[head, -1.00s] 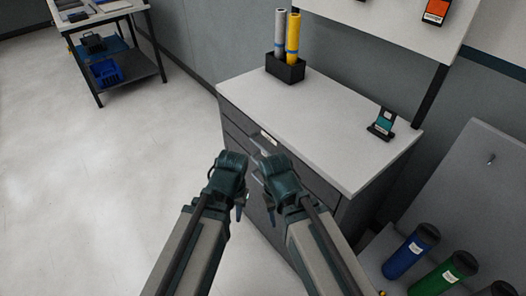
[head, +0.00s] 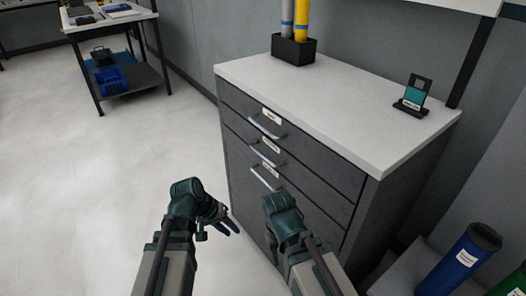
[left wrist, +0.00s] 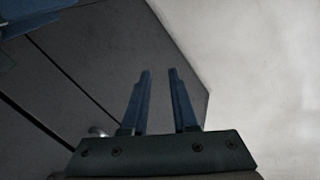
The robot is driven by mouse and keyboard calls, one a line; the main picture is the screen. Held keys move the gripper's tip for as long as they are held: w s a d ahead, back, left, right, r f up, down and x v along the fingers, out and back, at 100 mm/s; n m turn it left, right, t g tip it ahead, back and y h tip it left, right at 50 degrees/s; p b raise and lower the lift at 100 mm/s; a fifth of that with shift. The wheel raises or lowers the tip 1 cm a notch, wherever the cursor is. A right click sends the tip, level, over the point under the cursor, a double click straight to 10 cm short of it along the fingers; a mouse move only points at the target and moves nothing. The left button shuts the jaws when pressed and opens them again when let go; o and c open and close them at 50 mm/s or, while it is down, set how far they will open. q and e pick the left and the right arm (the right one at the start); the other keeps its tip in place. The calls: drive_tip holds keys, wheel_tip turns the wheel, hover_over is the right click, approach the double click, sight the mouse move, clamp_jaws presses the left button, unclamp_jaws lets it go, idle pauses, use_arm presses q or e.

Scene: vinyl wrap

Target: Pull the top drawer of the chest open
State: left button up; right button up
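The dark grey chest (head: 345,215) stands right of centre in the head view, with a light top. Its top drawer (head: 310,150) is shut, with a silver bar handle (head: 265,127) near its left part. My left gripper (head: 231,227) is in front of the chest's left side, below and apart from that handle. In the left wrist view its two blue fingers (left wrist: 159,75) stand apart with nothing between them, over the chest's dark front. My right gripper (head: 274,240) is in front of the lower drawers; its fingers are mostly hidden by its own body.
Lower drawers have their own handles (head: 264,157). On the chest top are a black holder (head: 293,50) with two rolls and a small stand (head: 412,98). The floor (head: 110,170) to the left is clear.

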use_arm(q)
drive_tip(key=w+d+r+n+t+h, duration=0.1)
drive_tip(key=w+d+r+t+h, duration=0.1)
drive_tip(key=w+d+h, duration=0.15)
drive_tip(key=n+t+h, duration=0.6)
drive_tip(key=t+h, duration=0.2)
approach(263, 127)
drive_tip(key=x, duration=0.3)
drive_tip(key=p+x, duration=0.1)
drive_tip(key=x, duration=0.6)
drive_tip(key=shift+f+p, duration=0.35)
drive_tip(key=shift+p, duration=0.05)
clamp_jaws()
